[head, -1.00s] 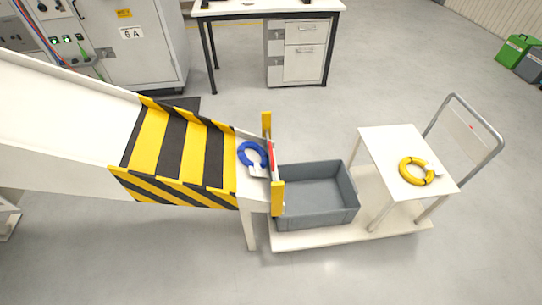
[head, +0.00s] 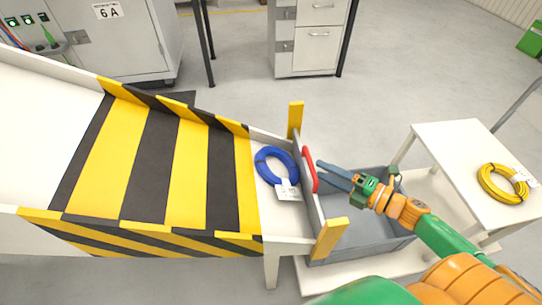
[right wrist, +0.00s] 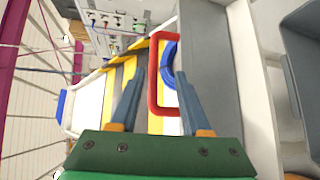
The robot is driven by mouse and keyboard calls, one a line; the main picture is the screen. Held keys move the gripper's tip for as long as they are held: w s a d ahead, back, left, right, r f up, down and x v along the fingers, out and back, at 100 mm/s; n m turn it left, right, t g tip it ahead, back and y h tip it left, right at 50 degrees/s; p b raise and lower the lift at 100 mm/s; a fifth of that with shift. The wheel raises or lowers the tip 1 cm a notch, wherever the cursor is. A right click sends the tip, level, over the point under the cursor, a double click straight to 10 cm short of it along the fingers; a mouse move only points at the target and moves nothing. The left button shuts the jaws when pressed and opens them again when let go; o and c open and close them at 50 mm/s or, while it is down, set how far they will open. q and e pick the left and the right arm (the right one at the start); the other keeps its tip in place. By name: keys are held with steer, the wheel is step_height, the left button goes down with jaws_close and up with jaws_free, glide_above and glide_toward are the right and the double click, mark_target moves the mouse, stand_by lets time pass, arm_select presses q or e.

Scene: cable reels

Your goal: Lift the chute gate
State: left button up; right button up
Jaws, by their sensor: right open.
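The chute gate (head: 315,213) is a grey panel at the chute's lower end, between two yellow posts, and it is down. Its red handle (head: 309,168) faces the grey crate. My right gripper (head: 322,173) is open, its fingertips close to the handle. In the right wrist view the red handle (right wrist: 153,80) shows between the two spread fingers (right wrist: 158,88); I cannot tell whether they touch it. A blue cable coil (head: 275,152) with a white tag lies on the chute just behind the gate. My left gripper is not in view.
The chute (head: 180,165) has yellow and black stripes. A grey crate (head: 347,240) stands below the gate on a white cart (head: 445,185). A yellow coil (head: 484,184) lies on a small white table (head: 448,140) at the right. Cabinets stand behind; the floor between is clear.

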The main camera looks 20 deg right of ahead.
mark_target(301, 161)
steer(key=shift+n+y, duration=0.3)
steer(key=shift+n, duration=0.1)
steer(key=x, duration=0.5)
steer(key=b+x, duration=0.1)
steer(key=x, duration=0.1)
steer(key=shift+a+r, duration=0.3)
steer(key=shift+a, duration=0.15)
jaws_close()
stand_by(0.6)
